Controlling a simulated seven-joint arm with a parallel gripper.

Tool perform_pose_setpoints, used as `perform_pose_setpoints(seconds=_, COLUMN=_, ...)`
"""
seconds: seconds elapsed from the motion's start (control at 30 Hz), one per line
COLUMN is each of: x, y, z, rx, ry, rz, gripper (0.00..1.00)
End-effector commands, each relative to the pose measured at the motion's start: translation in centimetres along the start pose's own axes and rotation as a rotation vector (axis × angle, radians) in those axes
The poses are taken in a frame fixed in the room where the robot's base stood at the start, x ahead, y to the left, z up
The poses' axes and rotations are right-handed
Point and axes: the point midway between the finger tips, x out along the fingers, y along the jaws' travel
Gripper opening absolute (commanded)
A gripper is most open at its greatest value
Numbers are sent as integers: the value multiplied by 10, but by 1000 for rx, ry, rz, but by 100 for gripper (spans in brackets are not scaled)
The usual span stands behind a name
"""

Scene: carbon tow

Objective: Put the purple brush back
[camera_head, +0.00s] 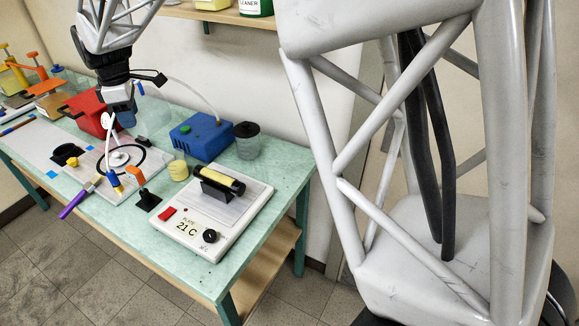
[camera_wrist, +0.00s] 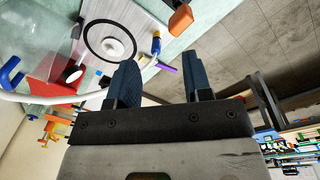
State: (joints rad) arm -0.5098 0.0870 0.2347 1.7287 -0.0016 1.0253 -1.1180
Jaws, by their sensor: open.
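The purple brush (camera_head: 76,203) lies at the table's front edge in the head view. Its purple handle sticks out over the edge and its pale end rests on the grey board. In the wrist view a short purple piece (camera_wrist: 166,68) shows beyond the gap between my fingers, the rest hidden or too small to tell. My gripper (camera_head: 124,117) hangs above the board, behind and to the right of the brush, apart from it. In the wrist view my gripper (camera_wrist: 163,84) has its two blue fingers wide apart with nothing between them.
A white disc with a black ring (camera_head: 118,158) lies on the board. Beside it are a blue-and-yellow piece (camera_head: 115,182) and an orange clamp (camera_head: 136,176). A white hot plate (camera_head: 211,220) with a dark roller stands right, a blue box (camera_head: 201,136) behind. A red bin (camera_head: 88,113) stands near my gripper.

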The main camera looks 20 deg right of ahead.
Motion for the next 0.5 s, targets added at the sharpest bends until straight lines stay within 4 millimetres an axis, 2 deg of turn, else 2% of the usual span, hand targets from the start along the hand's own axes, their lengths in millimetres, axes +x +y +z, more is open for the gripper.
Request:
perform_pose_setpoints(seconds=0.03, x=-14, y=-8, z=18, rx=46, ry=5, rz=12, gripper=46)
perform_pose_setpoints(seconds=0.1, x=-23, y=-19, z=40, rx=113, ry=7, rz=20, gripper=46)
perform_pose_setpoints(seconds=0.3, x=-46, y=-54, z=101, rx=308, ry=14, rz=41, gripper=46)
perform_pose_setpoints(seconds=0.5, x=-59, y=-96, z=157, rx=505, ry=20, rz=59, gripper=46)
